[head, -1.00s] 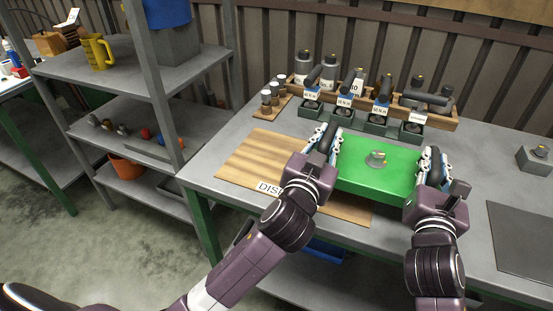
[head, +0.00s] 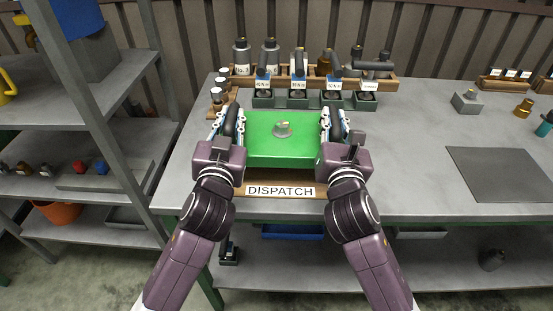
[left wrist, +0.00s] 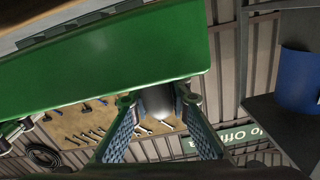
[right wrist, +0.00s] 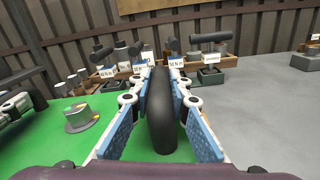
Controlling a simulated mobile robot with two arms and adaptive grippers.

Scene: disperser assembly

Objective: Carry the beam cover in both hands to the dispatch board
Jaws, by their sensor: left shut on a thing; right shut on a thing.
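The beam cover (head: 265,148) is a green slab with a small metal knob (head: 282,129) on top and a dark handle at each end. It looks roughly level, over the wooden dispatch board (head: 306,182). Only the board's front strip and its DISPATCH label show. I cannot tell whether the cover touches the board. My left gripper (head: 231,122) is shut on the left handle, which shows between its fingers in the left wrist view (left wrist: 158,102). My right gripper (head: 334,122) is shut on the right handle, clear in the right wrist view (right wrist: 161,110).
Behind the cover stands a row of green holders (head: 331,100) with dark-handled tools, and a wooden rack (head: 405,82) with bottles. Small jars (head: 217,96) stand at the back left. The bench right of the cover is clear up to a dark mat (head: 500,173). A shelf post (head: 98,120) rises at left.

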